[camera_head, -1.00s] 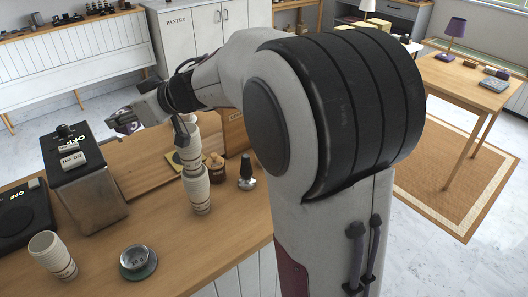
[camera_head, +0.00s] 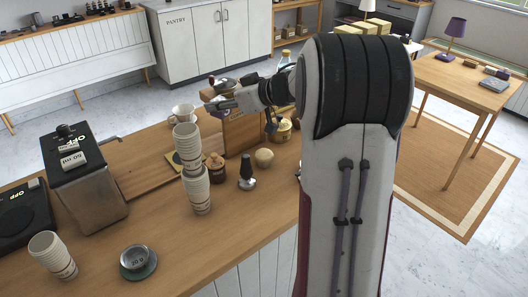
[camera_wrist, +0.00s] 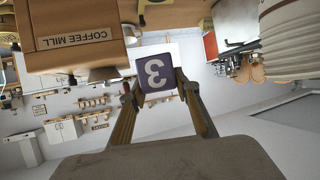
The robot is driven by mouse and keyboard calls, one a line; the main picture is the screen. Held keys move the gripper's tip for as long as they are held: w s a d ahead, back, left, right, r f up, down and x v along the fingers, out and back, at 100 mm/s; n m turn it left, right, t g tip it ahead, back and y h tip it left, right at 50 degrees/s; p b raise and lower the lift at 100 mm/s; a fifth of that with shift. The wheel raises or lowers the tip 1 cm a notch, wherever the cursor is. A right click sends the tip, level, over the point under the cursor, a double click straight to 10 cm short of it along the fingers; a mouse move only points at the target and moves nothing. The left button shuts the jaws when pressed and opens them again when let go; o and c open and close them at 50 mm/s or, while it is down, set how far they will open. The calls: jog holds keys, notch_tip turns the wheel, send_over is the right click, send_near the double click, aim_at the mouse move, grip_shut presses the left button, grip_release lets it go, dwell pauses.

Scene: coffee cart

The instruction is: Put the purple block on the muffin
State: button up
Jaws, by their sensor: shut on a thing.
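In the head view my gripper (camera_head: 213,97) is raised above the counter, near the wooden box and behind the stacked cups; the block is hard to make out there. A small pale tan rounded thing (camera_head: 264,158), which looks like the muffin, stands on the counter to the right of and below my gripper in the picture. I cannot make out the muffin in the wrist view.
Tall stacked paper cups (camera_head: 196,186) stand left of a brown jar (camera_head: 216,170) and a dark tamper (camera_head: 246,178). The coffee mill box (camera_wrist: 75,35) is close to my gripper. A golden tin (camera_head: 281,132) stands behind the muffin. The counter's front middle (camera_head: 235,225) is clear.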

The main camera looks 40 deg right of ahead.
jog(key=s+d+f+m+h, duration=0.1)
jog(key=s+d+f+h, duration=0.1)
jog(key=d, duration=0.4)
jog(key=s+d+f+m+h, duration=0.1)
jog(key=d+f+m+h, duration=0.1)
jog(key=d+f, duration=0.2)
jog(key=shift+s+d+f+m+t, duration=0.3)
jog(key=shift+s+d+f, duration=0.1)
jog(key=shift+d, duration=0.65)
jog(key=shift+f, duration=0.1)
send_over(264, 152)
jog(key=shift+w+d+f, duration=0.1)
jog(key=shift+f, duration=2.9)
jog(key=shift+f, duration=0.15)
jog(key=shift+f, duration=1.75)
jog(key=shift+f, duration=0.15)
jog(key=o, duration=1.1)
